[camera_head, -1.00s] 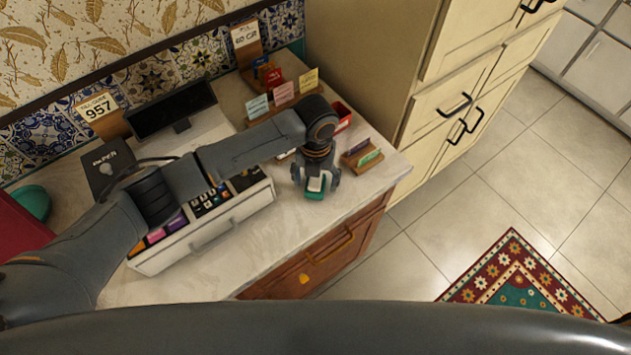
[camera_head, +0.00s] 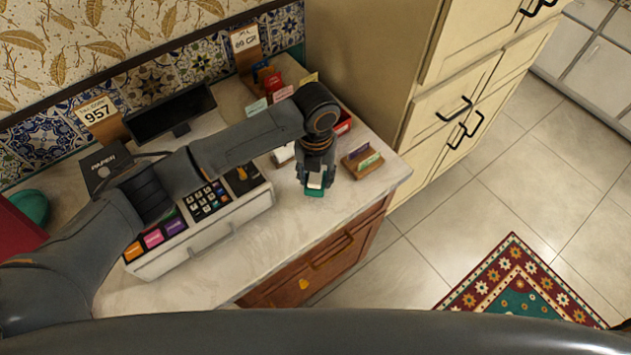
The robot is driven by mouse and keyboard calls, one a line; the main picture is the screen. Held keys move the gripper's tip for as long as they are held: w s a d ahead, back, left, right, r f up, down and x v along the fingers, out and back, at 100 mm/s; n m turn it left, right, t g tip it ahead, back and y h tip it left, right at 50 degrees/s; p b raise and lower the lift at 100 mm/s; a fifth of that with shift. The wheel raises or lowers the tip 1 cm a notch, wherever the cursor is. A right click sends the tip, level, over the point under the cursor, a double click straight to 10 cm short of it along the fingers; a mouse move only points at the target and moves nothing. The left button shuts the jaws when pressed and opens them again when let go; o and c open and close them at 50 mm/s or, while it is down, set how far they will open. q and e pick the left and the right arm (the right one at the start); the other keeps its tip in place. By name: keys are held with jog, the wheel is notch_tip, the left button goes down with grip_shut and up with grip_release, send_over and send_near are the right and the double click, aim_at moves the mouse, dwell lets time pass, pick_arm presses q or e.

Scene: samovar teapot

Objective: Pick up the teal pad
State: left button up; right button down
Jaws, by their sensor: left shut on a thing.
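The teal pad (camera_head: 314,192) is at the front right of the counter, with a pale part showing above its teal edge. My left gripper (camera_head: 316,182) points down over it from above, with its fingers shut on the pad's sides. The fingers and wrist hide part of the pad. I cannot tell whether the pad touches the counter or is slightly above it. My right gripper is not in view.
A cash register (camera_head: 205,222) with keys and coloured buttons stands left of the gripper. A small wooden holder (camera_head: 362,160) with coloured cards is close on the right. A red tray (camera_head: 343,122) is behind. The counter's front edge (camera_head: 345,222) is near.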

pick_arm(q)
jog(key=s+d+r+b, duration=0.2)
jog(key=s+r, duration=0.7)
jog(key=s, duration=0.4)
jog(key=shift+s+d+r+b, duration=0.2)
jog(key=shift+s+d+b, duration=0.1)
jog(key=shift+d+b, duration=0.1)
